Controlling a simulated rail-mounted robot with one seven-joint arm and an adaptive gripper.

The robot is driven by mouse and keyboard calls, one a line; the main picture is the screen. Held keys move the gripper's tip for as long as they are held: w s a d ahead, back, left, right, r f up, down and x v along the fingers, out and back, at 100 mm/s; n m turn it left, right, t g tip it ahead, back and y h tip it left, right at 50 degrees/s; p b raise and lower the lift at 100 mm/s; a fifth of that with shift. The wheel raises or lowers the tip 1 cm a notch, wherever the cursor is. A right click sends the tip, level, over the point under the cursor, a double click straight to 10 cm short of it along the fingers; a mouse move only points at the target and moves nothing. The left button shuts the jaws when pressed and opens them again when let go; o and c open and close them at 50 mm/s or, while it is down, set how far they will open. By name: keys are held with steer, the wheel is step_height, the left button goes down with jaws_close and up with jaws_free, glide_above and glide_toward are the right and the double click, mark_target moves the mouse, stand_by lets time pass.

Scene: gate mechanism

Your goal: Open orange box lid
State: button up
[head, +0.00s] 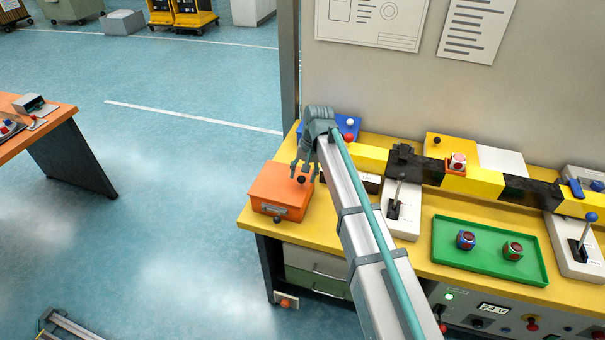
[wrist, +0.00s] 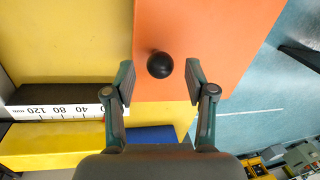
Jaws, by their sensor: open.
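The orange box (head: 283,191) stands at the left end of the yellow workbench, its lid lying flat and shut. A black ball knob (head: 301,181) sits on top of the lid, and a second dark knob (head: 277,219) shows at the box's front. My gripper (head: 304,173) is over the back right part of the lid, fingers pointing down. In the wrist view the gripper (wrist: 161,85) is open, with one finger on each side of the lid knob (wrist: 159,65) and gaps to both. The orange lid (wrist: 205,35) fills the area beyond.
A yellow-black barrier beam (head: 470,180) runs along the bench to the right. A white lever unit (head: 402,209) stands right of my arm. A green tray (head: 488,250) with two dice-like cubes lies further right. A blue box (head: 345,126) is behind my gripper. Open floor lies left.

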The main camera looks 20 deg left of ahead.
steer(key=shift+a+f, duration=0.1)
steer(key=shift+f, duration=0.5)
jaws_close()
